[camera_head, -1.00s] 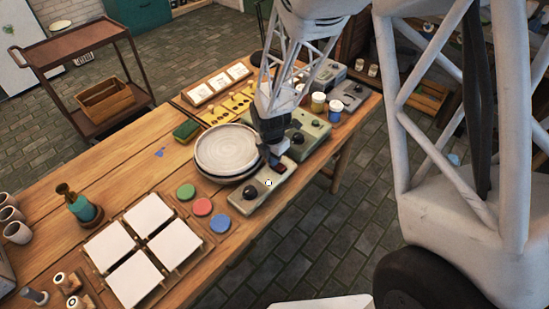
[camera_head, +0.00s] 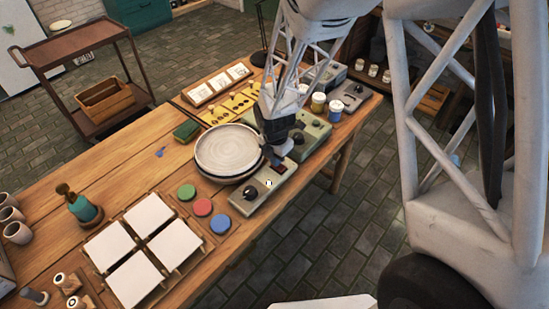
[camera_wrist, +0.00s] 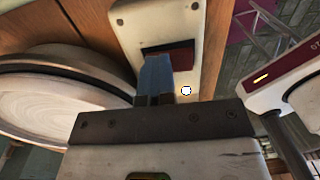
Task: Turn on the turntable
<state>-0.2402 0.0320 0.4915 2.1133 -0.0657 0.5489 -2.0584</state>
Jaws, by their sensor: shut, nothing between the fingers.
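The turntable (camera_head: 253,172) carries a pale round plate (camera_head: 228,149) in the head view; both also fill the left of the wrist view. A pale control box (camera_head: 247,206) sits beside it at the table's edge, with a black knob and a small white round spot. Its dark red rocker switch (camera_wrist: 181,52) shows in the wrist view. My gripper (camera_wrist: 157,62) is shut and empty, its blue fingertips over the left part of the switch. They look to be at or very near it; contact cannot be told. My gripper partly hides the switch in the head view.
A grey-green box (camera_head: 315,132) stands close behind my gripper, with paint jars (camera_head: 318,102) beyond it. Red, green and blue discs (camera_head: 203,207) and white square tiles (camera_head: 147,215) lie to the left. The table's right edge is close to the control box.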

